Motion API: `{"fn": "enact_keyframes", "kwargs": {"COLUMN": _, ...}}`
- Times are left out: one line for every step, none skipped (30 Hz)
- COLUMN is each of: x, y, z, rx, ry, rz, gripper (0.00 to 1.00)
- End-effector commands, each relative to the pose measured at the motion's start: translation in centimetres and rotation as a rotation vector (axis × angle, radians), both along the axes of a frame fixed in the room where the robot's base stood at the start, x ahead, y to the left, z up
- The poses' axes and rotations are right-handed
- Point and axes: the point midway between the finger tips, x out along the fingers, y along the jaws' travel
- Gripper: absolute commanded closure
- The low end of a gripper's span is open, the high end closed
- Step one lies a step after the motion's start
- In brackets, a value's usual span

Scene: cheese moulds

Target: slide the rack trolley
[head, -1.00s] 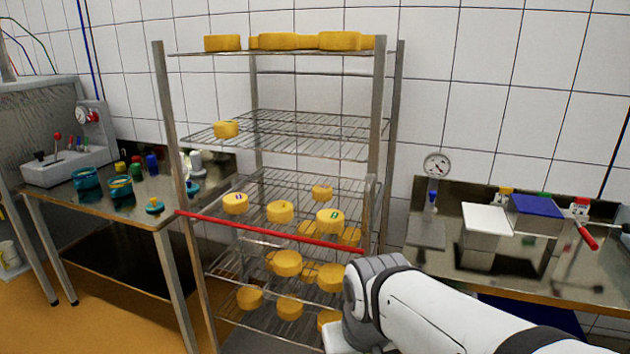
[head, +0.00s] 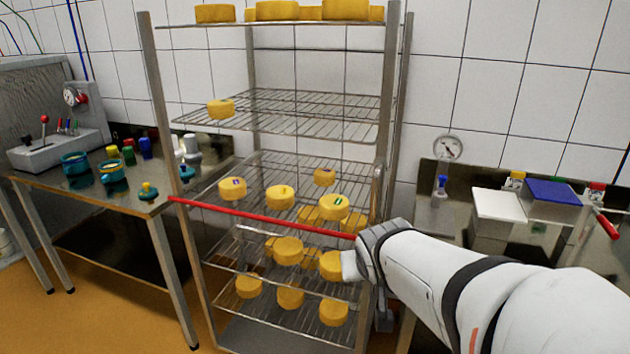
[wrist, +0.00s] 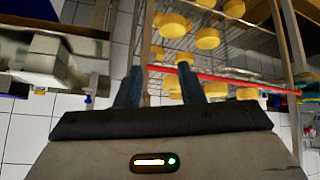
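The rack trolley (head: 386,110) is a tall metal frame with wire shelves, standing upright in the middle of the head view. Yellow cheeses (head: 281,196) sit on its shelves, and a red bar (head: 265,216) crosses its front. In the wrist view, my gripper (wrist: 160,76) has its two fingers apart, pointing toward the trolley. A trolley post (wrist: 146,30) and the red bar (wrist: 230,80) show just beyond the fingertips. I cannot tell whether the fingers touch the trolley. In the head view my arm hides the fingertips, near the trolley's right front post.
A metal bench (head: 95,189) with jars and a gauge device stands close at the left. Another bench (head: 428,222) at the right holds a white box (head: 496,205), a blue-topped box (head: 553,191) and a dial gauge (head: 448,149). A tiled wall stands behind.

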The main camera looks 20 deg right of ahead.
Motion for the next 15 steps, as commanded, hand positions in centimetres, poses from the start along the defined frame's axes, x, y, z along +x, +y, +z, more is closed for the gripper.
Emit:
{"fn": "enact_keyframes", "kwargs": {"x": 1.6, "y": -2.0, "z": 0.1, "rx": -0.024, "ry": -0.095, "rz": -0.025, "gripper": 0.65}}
{"fn": "enact_keyframes", "kwargs": {"x": 2.6, "y": -2.9, "z": 0.7, "rx": -0.037, "ry": -0.155, "rz": -0.029, "gripper": 0.65}}
{"fn": "enact_keyframes", "kwargs": {"x": 3.7, "y": -4.0, "z": 1.4, "rx": -0.05, "ry": -0.233, "rz": -0.031, "gripper": 0.65}}
{"fn": "enact_keyframes", "kwargs": {"x": 4.5, "y": -4.6, "z": 2.0, "rx": -0.057, "ry": -0.291, "rz": -0.027, "gripper": 0.65}}
{"fn": "enact_keyframes", "kwargs": {"x": 5.2, "y": -5.3, "z": 2.6, "rx": -0.06, "ry": -0.345, "rz": -0.016, "gripper": 0.65}}
{"fn": "enact_keyframes", "kwargs": {"x": 6.0, "y": -6.3, "z": 3.5, "rx": -0.079, "ry": -0.424, "rz": -0.016, "gripper": 0.65}}
{"fn": "enact_keyframes", "kwargs": {"x": 6.6, "y": -6.8, "z": 4.1, "rx": -0.083, "ry": -0.475, "rz": -0.005, "gripper": 0.65}}
{"fn": "enact_keyframes", "kwargs": {"x": 7.0, "y": -7.2, "z": 4.6, "rx": -0.082, "ry": -0.524, "rz": 0.011, "gripper": 0.65}}
{"fn": "enact_keyframes", "kwargs": {"x": 7.5, "y": -7.5, "z": 5.2, "rx": -0.078, "ry": -0.585, "rz": 0.035, "gripper": 0.65}}
{"fn": "enact_keyframes", "kwargs": {"x": 7.7, "y": -7.8, "z": 5.7, "rx": -0.073, "ry": -0.625, "rz": 0.054, "gripper": 0.65}}
{"fn": "enact_keyframes", "kwargs": {"x": 8.0, "y": -7.9, "z": 6.1, "rx": -0.067, "ry": -0.663, "rz": 0.075, "gripper": 0.65}}
{"fn": "enact_keyframes", "kwargs": {"x": 8.1, "y": -8.0, "z": 6.6, "rx": -0.057, "ry": -0.707, "rz": 0.102, "gripper": 0.65}}
{"fn": "enact_keyframes", "kwargs": {"x": 8.2, "y": -8.0, "z": 6.9, "rx": -0.05, "ry": -0.736, "rz": 0.122, "gripper": 0.65}}
{"fn": "enact_keyframes", "kwargs": {"x": 8.3, "y": -8.0, "z": 7.1, "rx": -0.041, "ry": -0.761, "rz": 0.14, "gripper": 0.65}}
{"fn": "enact_keyframes", "kwargs": {"x": 8.3, "y": -8.0, "z": 7.5, "rx": -0.03, "ry": -0.791, "rz": 0.164, "gripper": 0.65}}
